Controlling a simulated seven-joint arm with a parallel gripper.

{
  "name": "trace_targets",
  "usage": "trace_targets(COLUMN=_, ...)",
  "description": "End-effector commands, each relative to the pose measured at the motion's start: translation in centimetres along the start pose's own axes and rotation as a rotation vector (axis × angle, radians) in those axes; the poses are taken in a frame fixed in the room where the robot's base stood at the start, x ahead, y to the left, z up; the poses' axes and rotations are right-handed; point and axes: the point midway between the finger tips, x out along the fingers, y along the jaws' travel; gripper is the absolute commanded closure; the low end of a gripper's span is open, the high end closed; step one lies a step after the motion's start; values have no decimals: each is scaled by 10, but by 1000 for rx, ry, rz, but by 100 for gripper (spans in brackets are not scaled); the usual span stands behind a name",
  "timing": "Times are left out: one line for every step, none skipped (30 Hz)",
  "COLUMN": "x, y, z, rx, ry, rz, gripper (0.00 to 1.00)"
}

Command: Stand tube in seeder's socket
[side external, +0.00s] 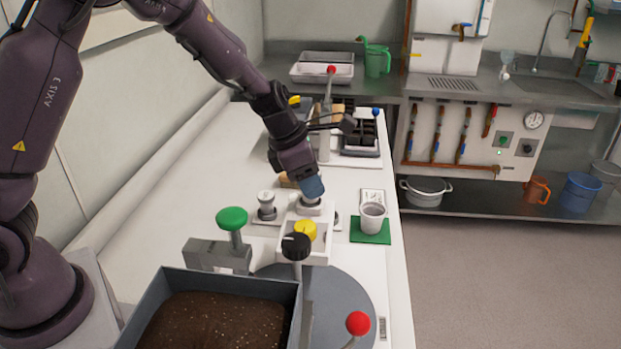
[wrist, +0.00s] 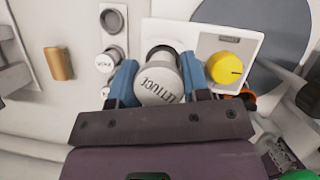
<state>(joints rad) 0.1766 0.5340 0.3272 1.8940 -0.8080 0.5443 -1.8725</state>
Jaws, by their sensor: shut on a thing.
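My gripper (side external: 312,188) points down over the white seeder (side external: 318,246), which has a yellow knob (side external: 306,230). The seeder also shows in the wrist view (wrist: 205,35), with the yellow knob (wrist: 225,70) right of the tube. A grey ring, the socket (wrist: 160,52), shows just past the tube's cap. In the side view the fingers hide the tube over the raised socket (side external: 309,207). I cannot tell whether its lower end is inside.
Another labelled tube (wrist: 105,62) stands in a holder left of the seeder, near an empty round hole (wrist: 112,20). A white cup (side external: 373,216) stands on a green mat (side external: 371,238) at right. A soil box (side external: 215,325) and several knobbed levers stand in front.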

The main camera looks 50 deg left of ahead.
Motion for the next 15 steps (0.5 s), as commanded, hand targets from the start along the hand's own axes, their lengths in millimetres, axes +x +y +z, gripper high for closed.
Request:
trace_targets(x=1, y=0, z=0, rx=-1, ry=0, rz=0, gripper=84)
trace_targets(x=1, y=0, z=-1, rx=-1, ry=0, rz=0, gripper=84)
trace_targets(x=2, y=0, z=-1, rx=-1, ry=0, rz=0, gripper=84)
trace_targets(x=2, y=0, z=-1, rx=-1, ry=0, rz=0, gripper=84)
trace_targets(x=3, y=0, z=-1, rx=-1, ry=0, rz=0, gripper=84)
trace_targets(x=4, y=0, z=-2, rx=-1, ry=0, rz=0, gripper=84)
trace_targets(x=4, y=0, z=-2, rx=-1, ry=0, rz=0, gripper=84)
trace_targets(x=5, y=0, z=-2, rx=-1, ry=0, rz=0, gripper=84)
trace_targets(x=5, y=0, z=-2, rx=0, ry=0, rz=0, gripper=84)
trace_targets(x=6, y=0, z=-3, rx=0, ry=0, rz=0, gripper=84)
trace_targets(x=6, y=0, z=-3, rx=0, ry=0, rz=0, gripper=84)
trace_targets(x=7, y=0, z=-3, rx=0, ry=0, rz=0, gripper=84)
trace_targets(x=8, y=0, z=-3, rx=0, ry=0, rz=0, gripper=84)
trace_targets(x=8, y=0, z=-4, rx=0, ry=1, rz=0, gripper=84)
trace_targets(x=9, y=0, z=-4, rx=0, ry=1, rz=0, gripper=84)
